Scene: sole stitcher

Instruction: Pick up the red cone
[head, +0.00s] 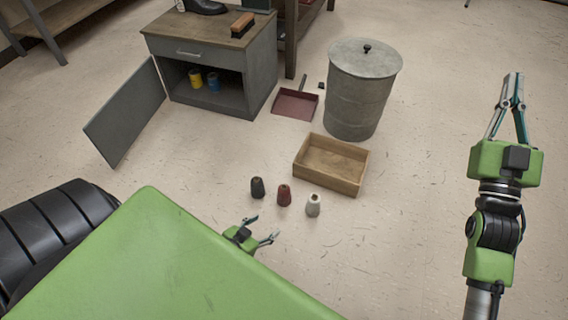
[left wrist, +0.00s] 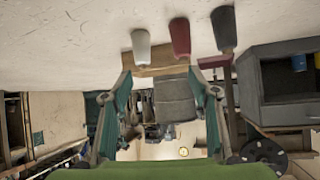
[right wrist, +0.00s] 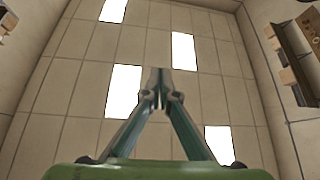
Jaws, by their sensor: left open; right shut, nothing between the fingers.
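The red cone (head: 284,195) stands upright on the floor between a black cone (head: 257,187) and a white cone (head: 313,205). In the left wrist view, which is upside down, the red cone (left wrist: 180,38) is between the white cone (left wrist: 141,47) and the black cone (left wrist: 224,29). My left gripper (head: 262,228) is open and empty, low on the near side of the cones and apart from them. My green body hides part of the left arm. My right gripper (head: 515,76) is shut and empty, raised at the right, pointing up at the ceiling (right wrist: 205,100).
An empty wooden box (head: 330,183) sits just behind the cones. A lidded metal bin (head: 362,95) and a red dustpan (head: 296,104) stand beyond it. A grey cabinet (head: 222,70) with an open door (head: 125,112) is at back left. The floor right of the cones is clear.

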